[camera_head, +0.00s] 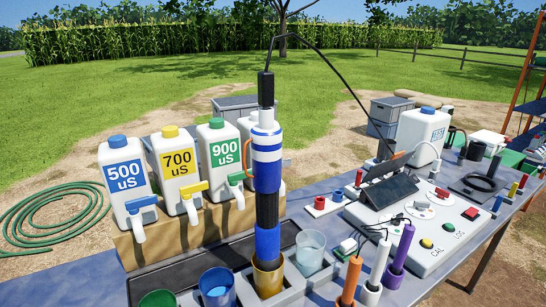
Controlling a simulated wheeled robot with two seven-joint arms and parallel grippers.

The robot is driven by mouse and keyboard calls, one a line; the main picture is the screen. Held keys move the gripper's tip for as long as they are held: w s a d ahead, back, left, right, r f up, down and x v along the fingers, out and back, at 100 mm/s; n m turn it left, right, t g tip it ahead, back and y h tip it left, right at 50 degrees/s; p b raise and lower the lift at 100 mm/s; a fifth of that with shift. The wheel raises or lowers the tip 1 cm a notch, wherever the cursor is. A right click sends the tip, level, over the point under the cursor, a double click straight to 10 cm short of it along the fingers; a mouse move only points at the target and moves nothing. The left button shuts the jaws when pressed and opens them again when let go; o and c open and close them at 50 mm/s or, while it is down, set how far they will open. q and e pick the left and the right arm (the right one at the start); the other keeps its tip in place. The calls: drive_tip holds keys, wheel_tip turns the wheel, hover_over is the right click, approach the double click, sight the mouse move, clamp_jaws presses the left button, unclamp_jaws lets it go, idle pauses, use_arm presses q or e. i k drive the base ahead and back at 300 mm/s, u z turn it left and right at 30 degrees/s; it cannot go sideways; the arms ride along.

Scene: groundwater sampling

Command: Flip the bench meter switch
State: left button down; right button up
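The bench meter (435,240) is a white sloped panel on the right half of the table, with a tilted dark screen (390,190) at its left. Its face carries a yellow-green button (426,243) near the CAL lettering, a red button (471,213) near LOG, round dials, and a small red part (442,193) towards the back. Which of these is the switch, and its position, I cannot tell at this size. Neither of my grippers is in view.
A tall blue, white and black probe (267,175) stands in a yellowish cup, its black cable arching right. Orange (350,280), white and purple (403,245) probes stand before the meter. Labelled jugs (125,175) with taps stand left. A clear beaker (310,250) sits beside the tall probe.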

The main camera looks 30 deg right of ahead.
sight(472, 210)
drive_tip(key=k, duration=0.85)
drive_tip(key=u, duration=1.45)
drive_tip(key=k, duration=0.1)
drive_tip(key=z, duration=2.85)
drive_tip(key=i, duration=0.55)
drive_tip(key=z, duration=0.95)
drive_tip(key=k, duration=0.5)
drive_tip(key=u, duration=0.2)
drive_tip(key=i, duration=0.5)
drive_tip(key=z, duration=0.05)
